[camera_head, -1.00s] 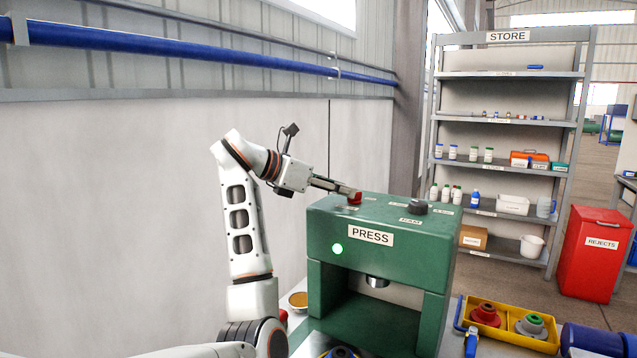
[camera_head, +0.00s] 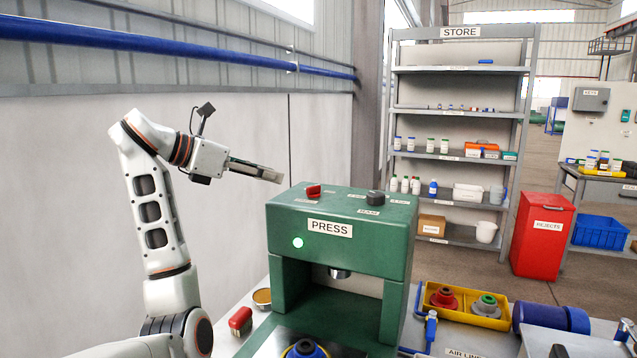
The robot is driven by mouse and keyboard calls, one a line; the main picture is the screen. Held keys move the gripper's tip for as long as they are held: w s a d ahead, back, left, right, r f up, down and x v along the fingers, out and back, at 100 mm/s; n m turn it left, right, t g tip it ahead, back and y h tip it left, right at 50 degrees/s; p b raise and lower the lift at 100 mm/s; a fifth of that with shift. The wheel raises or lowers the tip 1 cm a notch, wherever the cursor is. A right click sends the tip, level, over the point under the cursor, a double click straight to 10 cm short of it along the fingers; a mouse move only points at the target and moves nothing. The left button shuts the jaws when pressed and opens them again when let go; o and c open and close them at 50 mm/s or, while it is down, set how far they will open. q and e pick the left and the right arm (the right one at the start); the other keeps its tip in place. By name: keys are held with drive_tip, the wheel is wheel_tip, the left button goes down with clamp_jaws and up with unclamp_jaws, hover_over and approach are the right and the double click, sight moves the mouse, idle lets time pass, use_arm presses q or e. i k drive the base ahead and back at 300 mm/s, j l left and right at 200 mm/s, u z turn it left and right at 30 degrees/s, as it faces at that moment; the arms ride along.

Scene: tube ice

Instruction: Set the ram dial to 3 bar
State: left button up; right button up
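My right gripper is not in view.
A blue cylinder (camera_head: 535,316) lies at the right. The STORE shelf (camera_head: 460,70) and red REJECTS bin (camera_head: 541,250) stand behind.

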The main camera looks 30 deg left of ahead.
sight(374, 198)
drive_tip(key=k+j, duration=0.7)
drive_tip(key=k, duration=0.2)
